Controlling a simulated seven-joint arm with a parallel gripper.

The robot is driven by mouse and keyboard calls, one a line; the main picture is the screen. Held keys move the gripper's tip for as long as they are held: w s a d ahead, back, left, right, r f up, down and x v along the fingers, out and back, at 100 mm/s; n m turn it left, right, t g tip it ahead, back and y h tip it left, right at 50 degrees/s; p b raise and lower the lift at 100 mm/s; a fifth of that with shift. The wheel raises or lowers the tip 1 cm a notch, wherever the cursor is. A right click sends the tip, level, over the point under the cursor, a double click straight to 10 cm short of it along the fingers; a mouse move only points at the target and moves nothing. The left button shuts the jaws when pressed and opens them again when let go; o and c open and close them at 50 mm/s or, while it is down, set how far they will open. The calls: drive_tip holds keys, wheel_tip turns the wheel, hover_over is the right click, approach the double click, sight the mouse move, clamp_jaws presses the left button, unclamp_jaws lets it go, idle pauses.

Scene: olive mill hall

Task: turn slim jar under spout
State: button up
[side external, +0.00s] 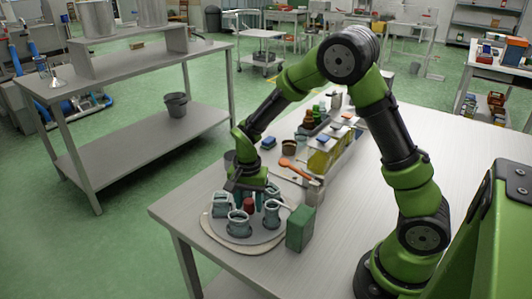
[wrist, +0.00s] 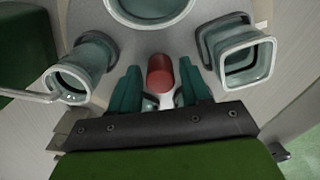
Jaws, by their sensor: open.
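Several grey-teal jars stand around a red knob (wrist: 160,74) on a pale round turntable (side external: 218,230). My gripper (side external: 249,199) points down over its middle. In the wrist view its green fingers (wrist: 160,92) are open on either side of the knob, with a gap visible. A narrow round-mouthed jar (wrist: 84,70) is at left, with a thin grey spout (wrist: 28,95) reaching to its mouth. A wide round jar (wrist: 150,8) is at top and a square-mouthed jar (wrist: 243,62) at right. Another jar (side external: 272,190) stands behind. I cannot tell for certain which is the slim jar.
A green box (side external: 300,228) stands close beside the turntable at right. Behind it lie an orange spoon (side external: 294,167), a small brown pot (side external: 289,147) and yellow containers (side external: 320,158). The table (side external: 440,140) is clear to the far right.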

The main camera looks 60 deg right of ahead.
sight(249, 201)
wheel_tip(249, 201, up, 8)
drive_tip(key=shift+f, duration=0.1)
